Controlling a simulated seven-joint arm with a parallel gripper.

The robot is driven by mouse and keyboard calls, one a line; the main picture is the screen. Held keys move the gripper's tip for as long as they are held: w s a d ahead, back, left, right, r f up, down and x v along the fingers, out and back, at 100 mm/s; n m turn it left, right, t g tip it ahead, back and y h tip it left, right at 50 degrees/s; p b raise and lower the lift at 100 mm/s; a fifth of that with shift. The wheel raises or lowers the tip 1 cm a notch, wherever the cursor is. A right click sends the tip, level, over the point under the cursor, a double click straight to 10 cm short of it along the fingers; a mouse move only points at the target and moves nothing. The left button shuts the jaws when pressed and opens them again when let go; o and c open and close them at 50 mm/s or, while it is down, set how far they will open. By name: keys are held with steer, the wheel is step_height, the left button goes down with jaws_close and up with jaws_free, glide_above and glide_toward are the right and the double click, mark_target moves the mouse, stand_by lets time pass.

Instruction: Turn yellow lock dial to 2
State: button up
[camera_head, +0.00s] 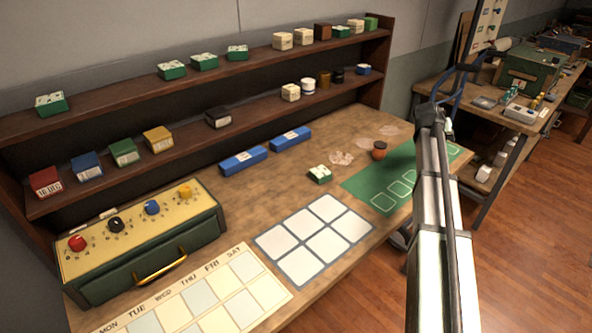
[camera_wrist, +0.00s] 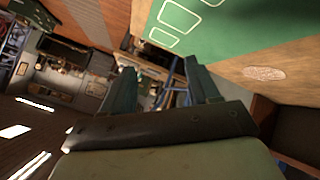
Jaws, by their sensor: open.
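The yellow dial (camera_head: 184,192) is the rightmost of several knobs on the cream sloped panel of a green lock box (camera_head: 150,255). The box stands at the left end of the workbench. The dial's pointer and the numbers around it are too small to read. Red (camera_head: 77,243), black (camera_head: 116,225) and blue (camera_head: 151,207) dials sit to its left in a row. My gripper (camera_wrist: 160,66) is open and empty in the wrist view, its two fingers apart. It is over at the right side, far from the dial, which the wrist view does not show.
A yellow handle (camera_head: 160,265) sticks out from the box front. A wooden shelf (camera_head: 200,75) with small boxes runs behind the bench. Two blue boxes (camera_head: 244,160), a green mat (camera_head: 360,188), a white grid mat (camera_head: 315,238) and a calendar sheet (camera_head: 190,312) lie on the bench.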

steer(key=a+r+y, duration=0.3)
steer(key=a, duration=2.1)
steer(key=n+g+y, duration=0.3)
steer(key=g+y, duration=0.2)
steer(key=g, duration=0.2)
glide_toward(184, 188)
steer(key=f, duration=0.9)
steer(key=shift+s+a, duration=0.15)
steer(key=shift+a, duration=0.15)
steer(key=shift+c, duration=0.3)
steer(key=c, duration=1)
